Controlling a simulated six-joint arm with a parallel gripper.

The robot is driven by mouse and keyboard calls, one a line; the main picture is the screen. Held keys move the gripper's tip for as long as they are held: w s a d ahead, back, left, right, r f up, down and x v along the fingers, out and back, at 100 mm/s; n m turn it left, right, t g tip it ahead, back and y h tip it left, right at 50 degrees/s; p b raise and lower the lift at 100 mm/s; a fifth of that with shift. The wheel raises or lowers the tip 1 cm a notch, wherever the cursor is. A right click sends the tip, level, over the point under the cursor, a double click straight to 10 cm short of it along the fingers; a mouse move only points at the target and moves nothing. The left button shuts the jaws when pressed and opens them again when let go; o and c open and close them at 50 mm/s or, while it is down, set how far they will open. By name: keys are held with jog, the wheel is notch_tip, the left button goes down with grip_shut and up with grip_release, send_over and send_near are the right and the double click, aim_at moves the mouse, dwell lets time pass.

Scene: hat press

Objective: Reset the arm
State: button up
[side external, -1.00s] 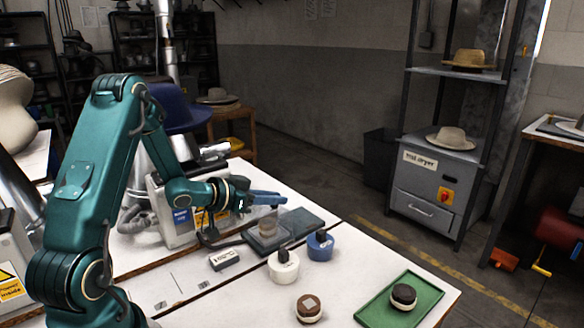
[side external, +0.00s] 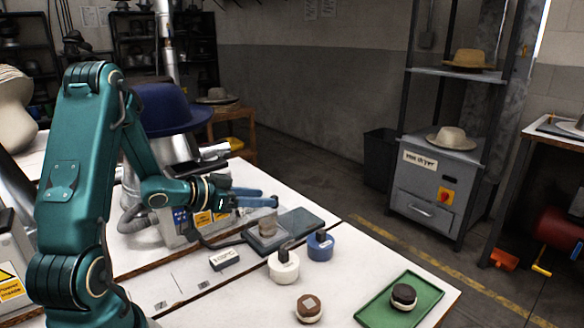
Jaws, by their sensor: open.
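My gripper (side external: 268,200) is open, with its blue fingers pointing right over the white table (side external: 350,262). My teal arm reaches in from the left.
On the table are a small labelled block (side external: 225,260), a white round pot (side external: 284,266), a blue one (side external: 320,246), a brown-topped one (side external: 309,308) and a green tray (side external: 377,307) bearing a dark-topped piece (side external: 404,296). A blue hat (side external: 175,108) on a metal press stands behind the arm.

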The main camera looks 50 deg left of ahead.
jog(key=shift+s+r, duration=0.2)
jog(key=shift+s, duration=0.25)
jog(key=shift+w+d+r, duration=0.1)
jog(key=shift+w+d, duration=0.05)
jog(key=shift+d, duration=0.2)
jog(key=d+r+m+t+y, duration=0.1)
jog(key=d+r+m+y, duration=0.1)
jog(key=d+r, duration=1)
jog(key=s+d+f+g, duration=0.1)
jog(key=s+f+g, duration=0.1)
jog(key=s, duration=0.3)
jog(key=s+d+f+n+g+h, duration=0.1)
jog(key=s+d+f+g, duration=0.1)
jog(key=s+g, duration=0.2)
jog(key=s+d+f+n+g+h, duration=0.1)
jog(key=s+d+f+g, duration=0.1)
jog(key=s, duration=0.6)
jog(key=shift+f+g, duration=0.15)
jog(key=shift+g, duration=0.25)
jog(key=shift+w, duration=0.1)
